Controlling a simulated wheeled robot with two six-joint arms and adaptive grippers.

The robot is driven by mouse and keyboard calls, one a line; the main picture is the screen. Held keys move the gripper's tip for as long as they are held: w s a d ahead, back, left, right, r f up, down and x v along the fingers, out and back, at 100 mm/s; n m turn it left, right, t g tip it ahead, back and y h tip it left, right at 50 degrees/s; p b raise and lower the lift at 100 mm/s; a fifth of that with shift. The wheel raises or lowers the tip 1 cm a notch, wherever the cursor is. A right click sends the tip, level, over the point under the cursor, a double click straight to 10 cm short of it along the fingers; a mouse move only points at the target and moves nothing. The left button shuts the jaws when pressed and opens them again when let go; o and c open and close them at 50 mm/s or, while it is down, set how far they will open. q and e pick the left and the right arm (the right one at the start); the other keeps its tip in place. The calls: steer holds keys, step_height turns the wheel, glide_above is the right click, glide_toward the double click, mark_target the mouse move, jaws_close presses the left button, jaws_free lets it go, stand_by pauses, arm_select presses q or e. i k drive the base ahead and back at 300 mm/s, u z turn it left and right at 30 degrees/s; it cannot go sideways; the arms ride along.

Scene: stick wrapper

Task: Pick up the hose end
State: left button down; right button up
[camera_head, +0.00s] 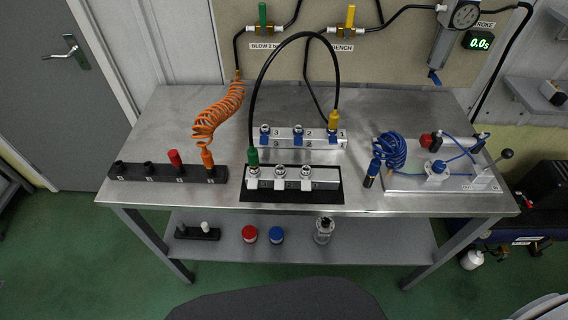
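Several hose ends are on the metal table; the frame does not show which one the task names. A coiled orange hose (218,112) has its orange end (207,159) upright at the right of a black rack (140,173). A black hose (294,37) arches between a green end (253,158) at the front white block (315,174) and a yellow end (334,120) at the rear white block (285,141). A blue coiled hose (389,150) lies at the right, with a dark-blue end (372,173) beside it. Neither gripper is in view.
A grey plate with blue tubing, fittings and a lever (490,165) sits at the table's right. A lower shelf (345,246) holds red and blue caps. A panel with valves and a display (479,41) stands behind. The table's front left strip is clear.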

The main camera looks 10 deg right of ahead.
mark_target(252, 153)
steer(key=u, duration=1.3)
steer(key=k, duration=1)
steer(key=z, duration=1.1)
steer(key=i, duration=0.5)
